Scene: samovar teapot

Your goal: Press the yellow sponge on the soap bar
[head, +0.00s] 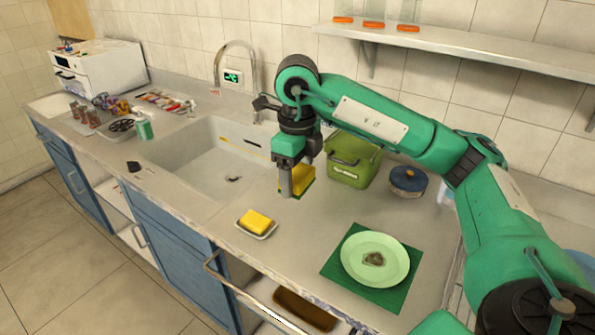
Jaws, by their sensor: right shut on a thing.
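The yellow sponge (303,177), with a green side, is in my right gripper (287,188), just above or at the countertop in front of the green container; I cannot tell whether it touches the counter. The gripper is shut on it, and its fingers hide part of the sponge. The soap bar (257,222) is a yellow block on a small white dish (247,233) near the counter's front edge, to the left of and nearer than the gripper. Sponge and soap are apart. My left gripper is not in view.
A light green plate (387,247) lies on a dark green mat (340,271) to the right. The sink (205,157) is at left. The counter between gripper and soap is clear.

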